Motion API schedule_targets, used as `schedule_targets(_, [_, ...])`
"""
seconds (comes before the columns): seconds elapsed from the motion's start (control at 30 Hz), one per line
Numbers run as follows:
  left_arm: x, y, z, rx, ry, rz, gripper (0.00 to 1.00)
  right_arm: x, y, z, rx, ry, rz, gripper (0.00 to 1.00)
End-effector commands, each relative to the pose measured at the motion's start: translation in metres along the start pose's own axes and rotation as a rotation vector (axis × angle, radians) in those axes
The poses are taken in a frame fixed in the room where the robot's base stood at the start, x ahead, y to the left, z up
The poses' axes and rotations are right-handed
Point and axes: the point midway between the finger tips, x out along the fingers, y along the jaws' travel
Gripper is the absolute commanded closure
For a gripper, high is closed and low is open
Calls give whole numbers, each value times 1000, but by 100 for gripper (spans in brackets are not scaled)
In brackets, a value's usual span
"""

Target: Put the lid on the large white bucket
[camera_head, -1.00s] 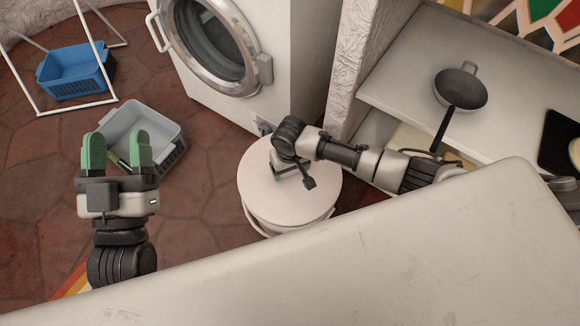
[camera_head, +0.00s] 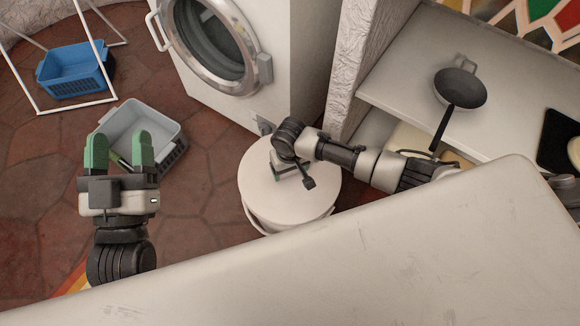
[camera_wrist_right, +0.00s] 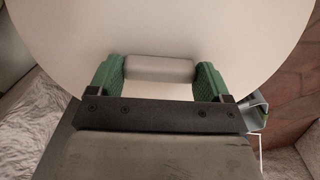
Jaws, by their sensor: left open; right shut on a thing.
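The round white lid (camera_head: 305,200) lies over the top of the large white bucket (camera_head: 262,226). Only a strip of the bucket shows below the lid's edge, and I cannot tell whether the lid is fully seated. My right gripper (camera_head: 280,170) is over the lid and shut on its handle. In the right wrist view, the green fingers (camera_wrist_right: 160,80) stand on both sides of the pale block handle (camera_wrist_right: 160,68), with the lid (camera_wrist_right: 220,30) filling the view. My left gripper (camera_head: 118,150) is open and empty, well to the left of the bucket.
A washing machine (camera_head: 285,60) stands behind the bucket. A grey basket (camera_head: 165,128) and a blue basket (camera_head: 70,72) are on the tiled floor to the left. A shelf at right holds a black pan (camera_head: 460,88). A pale surface (camera_head: 330,265) fills the foreground.

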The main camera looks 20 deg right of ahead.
Motion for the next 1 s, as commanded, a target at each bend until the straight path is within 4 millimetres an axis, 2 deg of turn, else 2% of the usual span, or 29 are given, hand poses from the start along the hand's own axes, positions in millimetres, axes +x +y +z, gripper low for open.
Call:
schedule_targets(0.7, [-4,-4,19,5,-154,-9,41,1,-1,0,1,0,-1,47])
schedule_targets(1.0, [-4,-4,19,5,-160,-9,41,2,0,0,0,0,-1,47])
